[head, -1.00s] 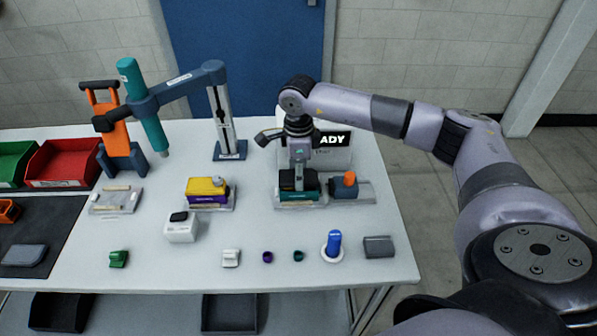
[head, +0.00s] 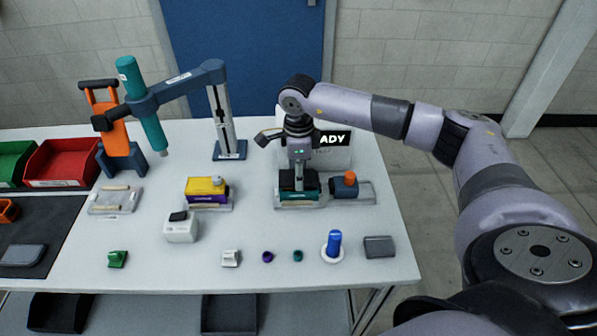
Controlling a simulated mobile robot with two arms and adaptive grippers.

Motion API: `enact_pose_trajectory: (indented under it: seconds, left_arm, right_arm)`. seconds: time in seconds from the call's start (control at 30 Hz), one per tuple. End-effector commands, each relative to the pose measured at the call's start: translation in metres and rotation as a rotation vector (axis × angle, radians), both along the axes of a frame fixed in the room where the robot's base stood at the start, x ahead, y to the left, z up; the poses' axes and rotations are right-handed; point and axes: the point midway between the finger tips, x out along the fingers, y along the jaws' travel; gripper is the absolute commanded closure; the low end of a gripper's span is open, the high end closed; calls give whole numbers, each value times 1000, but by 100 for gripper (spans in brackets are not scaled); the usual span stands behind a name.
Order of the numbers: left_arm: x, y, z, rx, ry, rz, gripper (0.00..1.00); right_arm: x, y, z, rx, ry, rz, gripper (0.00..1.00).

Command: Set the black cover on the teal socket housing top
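The teal socket housing (head: 299,197) sits in a grey pallet fixture at the right of the table. The black cover (head: 286,181) is on or just over its top, level as far as I can see. My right gripper (head: 299,184) points straight down at the cover, its fingers at the cover's middle. The fingers are small and partly merge with the dark cover, so I cannot tell whether they grip it. My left gripper is not in view.
A blue-grey block with an orange knob (head: 347,183) stands close right of the housing. A display (head: 331,146) stands behind my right gripper. A yellow and purple assembly (head: 205,190) sits in another fixture to the left. Small parts and a blue cylinder (head: 333,242) line the front.

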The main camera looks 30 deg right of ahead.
Motion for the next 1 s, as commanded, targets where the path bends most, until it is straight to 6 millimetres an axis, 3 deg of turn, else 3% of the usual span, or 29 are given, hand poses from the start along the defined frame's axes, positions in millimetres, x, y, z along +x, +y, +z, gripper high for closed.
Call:
enact_pose_trajectory:
  seconds: [1.0]
  left_arm:
    - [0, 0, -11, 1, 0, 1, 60]
  right_arm:
    - [0, 0, -13, 0, 0, 0, 79]
